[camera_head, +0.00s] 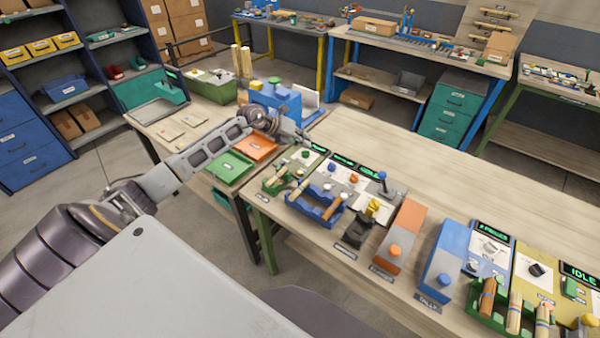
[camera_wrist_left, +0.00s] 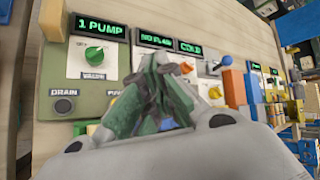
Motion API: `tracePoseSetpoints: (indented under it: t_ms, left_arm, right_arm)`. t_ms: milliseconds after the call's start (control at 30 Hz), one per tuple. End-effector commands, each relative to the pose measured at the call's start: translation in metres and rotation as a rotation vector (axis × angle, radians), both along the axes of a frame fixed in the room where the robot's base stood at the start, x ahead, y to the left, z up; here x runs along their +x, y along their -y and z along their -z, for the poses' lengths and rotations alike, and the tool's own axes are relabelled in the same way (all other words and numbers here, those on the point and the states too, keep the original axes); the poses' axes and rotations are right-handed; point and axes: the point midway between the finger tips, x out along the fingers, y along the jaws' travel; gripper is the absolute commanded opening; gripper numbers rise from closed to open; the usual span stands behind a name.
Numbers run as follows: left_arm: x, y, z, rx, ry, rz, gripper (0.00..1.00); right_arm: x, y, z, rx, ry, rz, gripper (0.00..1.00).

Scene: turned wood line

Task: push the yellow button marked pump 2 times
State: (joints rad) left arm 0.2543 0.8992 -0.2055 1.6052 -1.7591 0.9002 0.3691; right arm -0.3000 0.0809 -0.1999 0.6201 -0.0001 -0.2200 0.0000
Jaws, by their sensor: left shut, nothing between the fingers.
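In the left wrist view, a green control panel (camera_wrist_left: 45,78) has a lit display (camera_wrist_left: 101,28) reading "1 PUMP". Below it are a green valve knob (camera_wrist_left: 95,52) and a black button (camera_wrist_left: 63,105) under a "DRAIN" label. A label beginning "PU" is partly covered by my left gripper (camera_wrist_left: 163,62). A small orange-yellow edge shows below that label; I cannot tell whether it is the yellow pump button. The left gripper is shut and empty, in front of the panel. In the head view the left gripper (camera_head: 304,136) is by the panel's back end. My right gripper is not in view.
To the right of the panel are a blue tray (camera_head: 320,208) of wooden pieces, a blue lever (camera_head: 383,178), an orange box (camera_head: 400,235) and a blue box (camera_head: 440,265). Left are green (camera_head: 231,167) and orange (camera_head: 256,146) trays. The table's back is clear.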

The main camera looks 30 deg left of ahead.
Motion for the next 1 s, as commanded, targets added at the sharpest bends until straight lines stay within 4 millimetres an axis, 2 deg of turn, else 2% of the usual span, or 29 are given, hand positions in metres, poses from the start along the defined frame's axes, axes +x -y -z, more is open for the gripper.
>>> tracePoseSetpoints:
  t_ms: [500,1000]
  left_arm:
    - [0.002,0.038,-0.046,-0.336,0.017,-0.013,0.0]
    - [0.011,0.053,-0.095,-0.68,0.015,-0.093,0.0]
  right_arm:
    - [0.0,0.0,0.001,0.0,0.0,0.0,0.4]
    - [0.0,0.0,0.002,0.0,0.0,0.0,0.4]
